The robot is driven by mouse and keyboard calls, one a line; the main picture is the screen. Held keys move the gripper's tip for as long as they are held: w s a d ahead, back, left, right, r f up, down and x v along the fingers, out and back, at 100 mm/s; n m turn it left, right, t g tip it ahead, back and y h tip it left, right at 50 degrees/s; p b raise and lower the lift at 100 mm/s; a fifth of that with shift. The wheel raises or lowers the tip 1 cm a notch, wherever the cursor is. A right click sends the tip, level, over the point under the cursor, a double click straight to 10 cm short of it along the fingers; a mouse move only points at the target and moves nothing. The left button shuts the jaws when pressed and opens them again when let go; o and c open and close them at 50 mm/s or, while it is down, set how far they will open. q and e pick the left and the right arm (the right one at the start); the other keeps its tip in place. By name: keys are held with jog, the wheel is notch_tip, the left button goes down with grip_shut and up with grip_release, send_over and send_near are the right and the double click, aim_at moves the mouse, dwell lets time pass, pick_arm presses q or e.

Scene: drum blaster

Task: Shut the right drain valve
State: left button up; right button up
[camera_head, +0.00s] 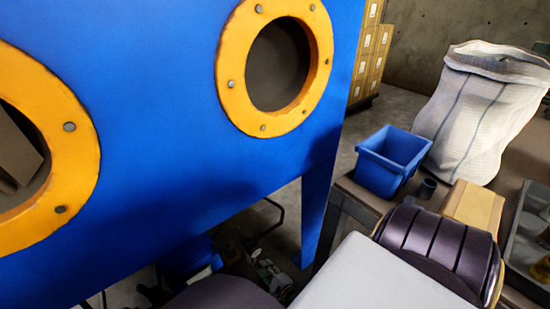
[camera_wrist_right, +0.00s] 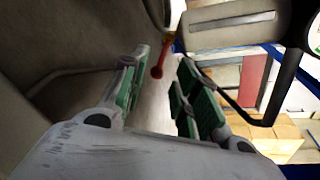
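In the right wrist view a small red handle (camera_wrist_right: 159,61), which looks like the drain valve's lever, points toward my right gripper (camera_wrist_right: 162,82). The gripper's two fingers with green pads are apart, one on each side of the handle's tip. I cannot tell whether either pad touches it. The valve body is not clear. In the head view the blue drum blaster cabinet (camera_head: 165,120) fills the left and middle, and the space under it is dark and cluttered, so the valve cannot be made out there. My left gripper is not in view.
The cabinet's blue leg (camera_head: 316,215) stands close to my right arm. A blue bin (camera_head: 391,163), a yellowish block (camera_head: 473,208) and a large white sack (camera_head: 482,110) are at right. Wooden boxes (camera_wrist_right: 280,135) show in the wrist view.

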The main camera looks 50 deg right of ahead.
jog(key=d+v, duration=0.1)
jog(key=v, duration=0.5)
jog(key=shift+s+a, duration=0.35)
jog(key=shift+a, duration=0.2)
jog(key=shift+r, duration=0.1)
jog(key=shift+c, duration=0.4)
